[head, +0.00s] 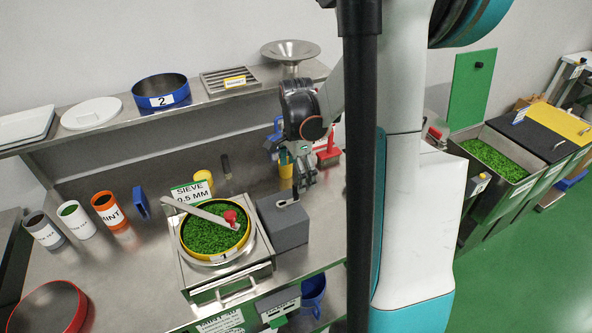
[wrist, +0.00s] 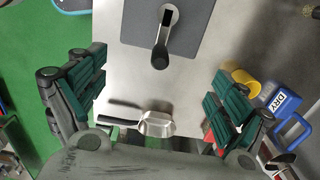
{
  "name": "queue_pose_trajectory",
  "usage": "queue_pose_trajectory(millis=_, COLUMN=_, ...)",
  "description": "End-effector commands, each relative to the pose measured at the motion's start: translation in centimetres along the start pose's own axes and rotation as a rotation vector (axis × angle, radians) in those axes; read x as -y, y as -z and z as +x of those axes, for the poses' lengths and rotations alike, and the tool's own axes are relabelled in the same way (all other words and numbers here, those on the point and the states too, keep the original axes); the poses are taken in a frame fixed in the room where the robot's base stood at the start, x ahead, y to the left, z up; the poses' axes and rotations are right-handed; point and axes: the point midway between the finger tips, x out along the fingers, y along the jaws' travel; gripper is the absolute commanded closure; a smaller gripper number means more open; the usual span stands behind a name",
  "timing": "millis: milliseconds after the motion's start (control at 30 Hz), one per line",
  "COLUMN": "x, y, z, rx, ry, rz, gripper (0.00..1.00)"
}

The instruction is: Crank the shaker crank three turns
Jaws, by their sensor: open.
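The shaker crank (wrist: 163,42) sits on top of a dark grey block (head: 284,226) and shows in the wrist view as a short metal arm with a black knob (wrist: 160,57). The block stands right of the round yellow-rimmed sieve (head: 184,234), which holds green leaves. My gripper (head: 303,178) is above the bench, close behind the block. The knob lies beyond the fingertips, near the middle of the gap, apart from both fingers. In the head view the crank is small and partly hidden by the gripper.
A metal scoop (wrist: 155,124) with a black handle lies on the bench. A yellow cup (wrist: 240,79) and blue DRY container (wrist: 278,99) stand to the right in the wrist view. A shelf (head: 120,117) runs along the back.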

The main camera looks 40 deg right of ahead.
Motion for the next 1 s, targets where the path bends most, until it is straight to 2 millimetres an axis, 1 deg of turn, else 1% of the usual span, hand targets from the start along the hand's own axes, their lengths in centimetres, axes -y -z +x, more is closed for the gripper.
queue_pose_trajectory(millis=33, x=0.0, y=0.0, z=0.8, rx=0.0, ry=0.0, rz=0.0, gripper=0.08)
queue_pose_trajectory(millis=100, x=0.0, y=0.0, z=1.6, rx=0.0, ry=0.0, rz=-0.001, gripper=0.08)
queue_pose_trajectory(millis=567, x=0.1, y=0.0, z=6.6, rx=0.0, ry=0.0, rz=-0.001, gripper=0.08)
queue_pose_trajectory(millis=600, x=0.0, y=0.0, z=6.2, rx=0.0, ry=0.0, rz=-0.001, gripper=0.08)
queue_pose_trajectory(millis=733, x=0.0, y=0.0, z=6.3, rx=0.0, ry=0.0, rz=-0.001, gripper=0.08)
queue_pose_trajectory(millis=1000, x=0.0, y=0.0, z=7.7, rx=0.0, ry=0.0, rz=-0.001, gripper=0.08)
